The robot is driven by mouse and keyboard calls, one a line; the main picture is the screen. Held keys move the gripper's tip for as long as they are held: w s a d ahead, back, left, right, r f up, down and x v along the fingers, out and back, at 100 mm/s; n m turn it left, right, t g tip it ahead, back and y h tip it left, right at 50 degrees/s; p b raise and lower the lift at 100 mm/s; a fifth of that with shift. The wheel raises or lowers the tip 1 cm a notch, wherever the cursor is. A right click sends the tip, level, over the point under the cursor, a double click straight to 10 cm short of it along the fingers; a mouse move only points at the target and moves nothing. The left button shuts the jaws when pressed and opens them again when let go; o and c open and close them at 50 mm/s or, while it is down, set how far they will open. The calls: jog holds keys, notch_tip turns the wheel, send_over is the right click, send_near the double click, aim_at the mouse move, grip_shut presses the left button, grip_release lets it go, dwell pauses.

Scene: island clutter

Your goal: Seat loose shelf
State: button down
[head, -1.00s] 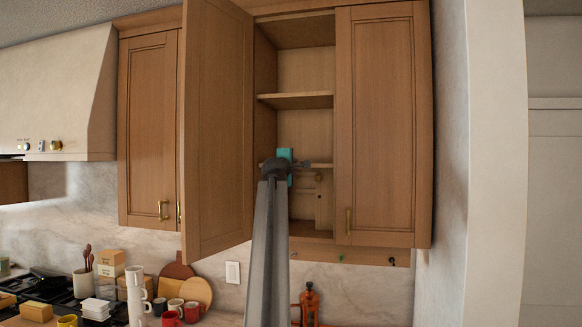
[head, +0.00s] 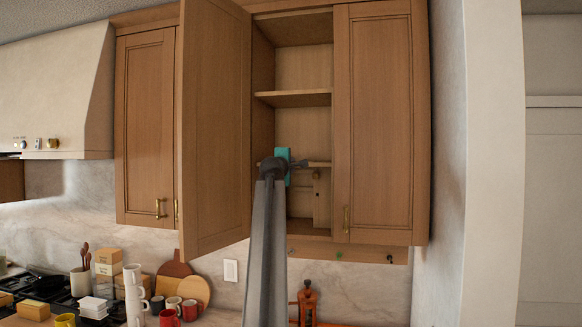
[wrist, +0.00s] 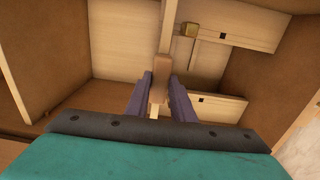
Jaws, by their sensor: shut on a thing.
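The loose shelf (head: 320,164) is a pale wooden board low in the open cabinet, below an upper shelf (head: 293,98). My gripper (head: 298,164), with a teal body, reaches into the cabinet at the lower shelf's front. In the wrist view its two purple-grey fingers (wrist: 160,84) are shut on a narrow wooden edge (wrist: 161,66), which looks like the loose shelf seen edge-on. My arm and gripper hide the shelf's left part in the head view. I cannot tell whether the shelf rests on its supports.
The open cabinet door (head: 216,130) stands close left of my arm. A closed door (head: 372,125) is on the right. Mugs (head: 168,318) and a red-brown bottle-shaped object (head: 307,303) stand on the counter below.

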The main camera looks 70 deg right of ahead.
jog(key=shift+f+b, duration=0.3)
jog(key=shift+f, duration=0.3)
dwell(1.2)
jog(key=shift+w+d+p, duration=0.1)
jog(key=shift+d+p, duration=0.3)
jog(key=shift+d, duration=0.15)
dwell(1.2)
jog(key=shift+w+f, duration=0.1)
jog(key=shift+f, duration=0.3)
dwell(0.4)
jog(key=c, duration=1.4)
grip_release()
jog(key=shift+c, duration=0.2)
jog(key=shift+f, duration=0.15)
jog(key=s+a+b, duration=0.2)
jog(key=a+b, duration=0.3)
jog(key=a, duration=0.8)
jog(key=shift+a+b, duration=0.35)
